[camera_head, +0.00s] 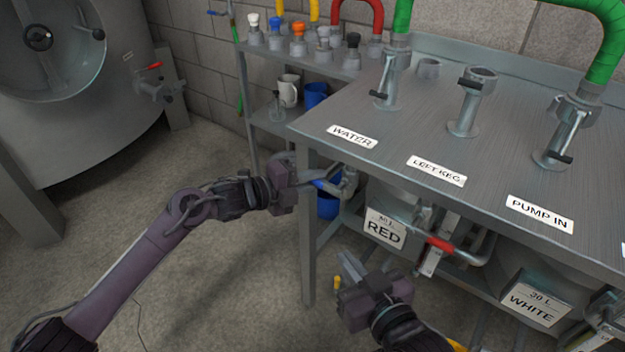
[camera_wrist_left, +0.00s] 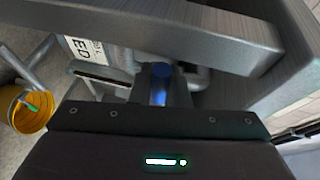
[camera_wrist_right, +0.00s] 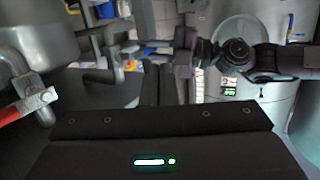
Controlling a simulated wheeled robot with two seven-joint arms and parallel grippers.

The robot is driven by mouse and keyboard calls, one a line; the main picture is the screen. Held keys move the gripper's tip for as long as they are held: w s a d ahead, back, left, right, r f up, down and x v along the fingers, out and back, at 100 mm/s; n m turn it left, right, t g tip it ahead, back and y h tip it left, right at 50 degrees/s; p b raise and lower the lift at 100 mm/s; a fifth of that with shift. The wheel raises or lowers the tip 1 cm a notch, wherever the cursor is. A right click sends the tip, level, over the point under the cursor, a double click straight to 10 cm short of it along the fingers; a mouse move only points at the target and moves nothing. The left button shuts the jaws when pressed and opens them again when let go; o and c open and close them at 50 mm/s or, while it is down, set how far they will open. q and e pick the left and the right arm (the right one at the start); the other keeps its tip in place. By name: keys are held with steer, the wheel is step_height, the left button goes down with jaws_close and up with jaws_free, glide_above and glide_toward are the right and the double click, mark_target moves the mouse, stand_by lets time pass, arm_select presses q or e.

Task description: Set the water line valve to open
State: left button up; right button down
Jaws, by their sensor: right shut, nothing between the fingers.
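The valve with the blue lever (camera_head: 328,187) sits on a pipe under the front left corner of the steel table, below the WATER label (camera_head: 352,136). The blue lever also shows in the left wrist view (camera_wrist_left: 159,85), straight ahead of the gripper body. My left gripper (camera_head: 308,181) is at the lever's left end; its fingers are mostly hidden, so I cannot tell whether they touch it or how far apart they are. My right gripper (camera_head: 347,268) is shut and empty, low in front of the table, apart from the valves.
A red-handled valve (camera_head: 440,245) is to the right under the table, by kegs labelled RED (camera_head: 384,229) and WHITE (camera_head: 534,298). The table edge overhangs the blue lever. A table leg (camera_head: 308,240) stands just below my left gripper. The floor at left is clear.

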arm_select(q)
jaws_close()
steer(key=shift+f, duration=0.1)
